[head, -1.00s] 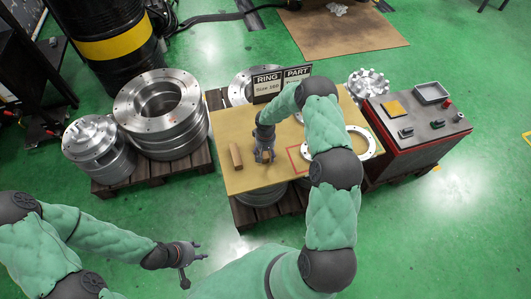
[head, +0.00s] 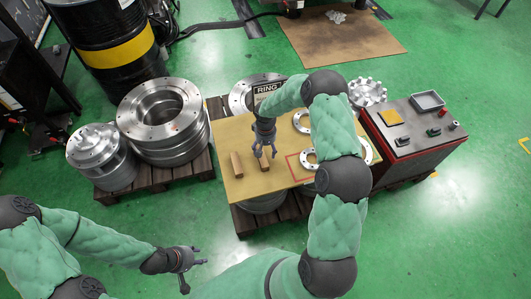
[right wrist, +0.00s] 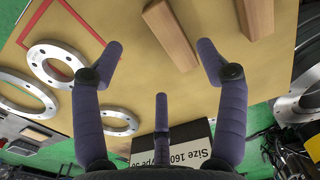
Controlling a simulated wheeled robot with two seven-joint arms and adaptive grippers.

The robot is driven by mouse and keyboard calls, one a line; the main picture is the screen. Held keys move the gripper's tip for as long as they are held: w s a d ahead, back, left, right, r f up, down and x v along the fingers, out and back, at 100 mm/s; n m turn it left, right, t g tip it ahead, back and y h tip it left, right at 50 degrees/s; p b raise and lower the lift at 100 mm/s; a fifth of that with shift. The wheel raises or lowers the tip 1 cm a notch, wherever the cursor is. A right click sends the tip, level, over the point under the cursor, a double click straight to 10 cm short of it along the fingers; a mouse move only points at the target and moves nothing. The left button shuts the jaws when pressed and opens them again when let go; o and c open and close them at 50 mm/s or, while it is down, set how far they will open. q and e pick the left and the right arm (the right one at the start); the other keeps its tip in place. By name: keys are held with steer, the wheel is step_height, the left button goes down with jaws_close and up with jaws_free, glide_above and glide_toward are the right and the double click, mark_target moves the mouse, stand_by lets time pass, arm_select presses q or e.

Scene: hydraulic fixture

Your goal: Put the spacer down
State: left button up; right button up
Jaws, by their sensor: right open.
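One wooden spacer block (head: 264,162) lies on the tan board, just below my right gripper (head: 262,153). In the right wrist view this block (right wrist: 170,35) lies flat, between and just beyond the fingertips, with no finger seen touching it. My right gripper is open there (right wrist: 161,48), its fingers spread apart. A second similar block (head: 237,164) lies to the left on the board; it also shows in the right wrist view (right wrist: 257,18). My left gripper (head: 196,274) is open and empty, low over the green floor, away from the board.
The tan board (head: 240,190) also bears metal rings (head: 302,122), a red outline (right wrist: 40,18) and a sign (head: 266,90). Large flanges (head: 160,110) stand to the left. A control box (head: 415,125) stands to the right. My right arm hides part of the board.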

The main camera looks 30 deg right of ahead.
steer(key=s+a+f+y, duration=0.1)
steer(key=s+a, duration=0.2)
steer(key=a, duration=0.1)
steer(key=s+a+f+y, duration=0.1)
steer(key=s+a, duration=0.2)
steer(key=a, duration=0.2)
steer(key=s+a+f+y, duration=0.1)
steer(key=s+a+f, duration=0.1)
steer(key=a, duration=0.3)
steer(key=shift+s+a+f+n, duration=0.1)
steer(key=shift+s+a+n, duration=0.15)
steer(key=shift+s+n, duration=0.25)
steer(key=s+a, duration=0.4)
steer(key=s, duration=0.4)
steer(key=s+a+y, duration=0.1)
steer(key=s+a, duration=0.3)
steer(key=s, duration=0.3)
steer(key=shift+s+a+f+m, duration=0.15)
steer(key=shift+s+f+m, duration=0.15)
steer(key=shift+s+f, duration=0.05)
